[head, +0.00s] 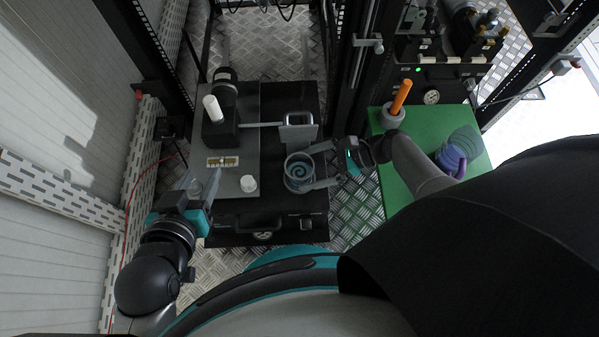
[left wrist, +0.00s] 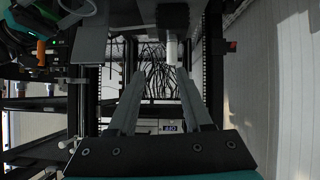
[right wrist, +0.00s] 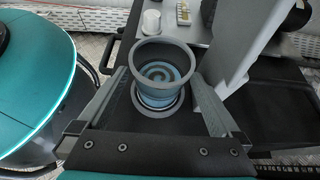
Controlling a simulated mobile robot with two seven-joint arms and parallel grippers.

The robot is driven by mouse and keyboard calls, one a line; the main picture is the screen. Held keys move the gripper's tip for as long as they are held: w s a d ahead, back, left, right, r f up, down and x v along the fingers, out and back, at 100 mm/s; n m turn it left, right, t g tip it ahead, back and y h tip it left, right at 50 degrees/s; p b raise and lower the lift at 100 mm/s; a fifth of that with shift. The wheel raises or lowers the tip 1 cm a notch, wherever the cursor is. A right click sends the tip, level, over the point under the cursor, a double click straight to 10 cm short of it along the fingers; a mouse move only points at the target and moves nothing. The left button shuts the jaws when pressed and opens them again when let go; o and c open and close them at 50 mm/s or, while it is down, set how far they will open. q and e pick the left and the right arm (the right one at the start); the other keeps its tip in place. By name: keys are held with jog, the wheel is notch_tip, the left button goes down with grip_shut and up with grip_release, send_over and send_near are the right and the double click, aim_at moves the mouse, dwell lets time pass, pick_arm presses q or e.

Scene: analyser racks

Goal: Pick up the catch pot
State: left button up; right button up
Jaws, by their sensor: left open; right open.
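The catch pot (head: 300,172), a round grey cup with a blue ringed inside, stands upright on the dark unit in the head view. It also shows in the right wrist view (right wrist: 162,68), on a round seat. My right gripper (head: 310,168) is open, its fingers reaching in from the right, one on each side of the pot. I cannot tell whether they touch it. My left gripper (head: 204,178) is open and empty, left of the pot, near the unit's left edge. The left wrist view shows nothing between its fingers.
A grey plate with a handle (head: 298,128) stands just behind the pot. A white cap (head: 248,184) and a small yellowish block (head: 222,162) lie to its left. A black post stands behind my right gripper. A green mat (head: 400,200) lies at right with a purple-handled container (head: 452,158).

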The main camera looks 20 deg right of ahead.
aim_at(293, 173)
pick_arm(q)
jog(key=shift+w+d+r+t+h, duration=0.1)
jog(key=shift+d+t+h, duration=0.15)
jog(key=shift+t+h, duration=0.05)
pick_arm(e)
jog(key=shift+w+a+f, duration=0.1)
jog(key=shift+a+f, duration=0.05)
jog(key=shift+a, duration=0.2)
pick_arm(q)
jog(key=shift+d, duration=0.1)
pick_arm(e)
jog(key=shift+f, duration=0.1)
